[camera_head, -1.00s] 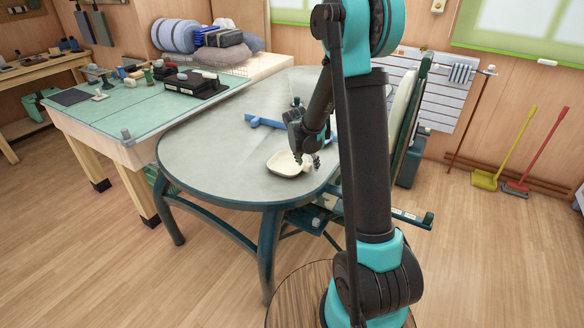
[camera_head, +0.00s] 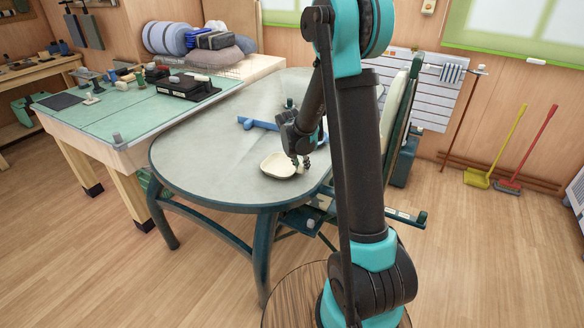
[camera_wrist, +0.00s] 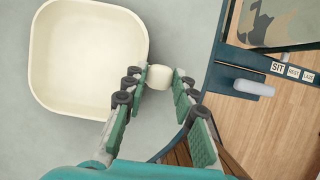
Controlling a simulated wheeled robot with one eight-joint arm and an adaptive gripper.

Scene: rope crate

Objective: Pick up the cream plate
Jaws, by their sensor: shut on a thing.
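The cream plate (camera_head: 278,165) is a shallow, rounded-square dish with a small handle at one side. It is at the front right of the grey oval table (camera_head: 200,165), on or very close to the top; I cannot tell which. In the wrist view the plate (camera_wrist: 85,55) fills the upper left, with its stubby handle between my fingertips. My gripper (camera_wrist: 163,78) is shut on that handle. In the head view my gripper (camera_head: 301,163) is at the plate's right side.
A blue bar-shaped object (camera_head: 257,124) lies behind my gripper on the table. A chair (camera_head: 403,120) stands close at the table's right. A green-topped workbench (camera_head: 120,115) with tools is at the left. The table's left part is clear.

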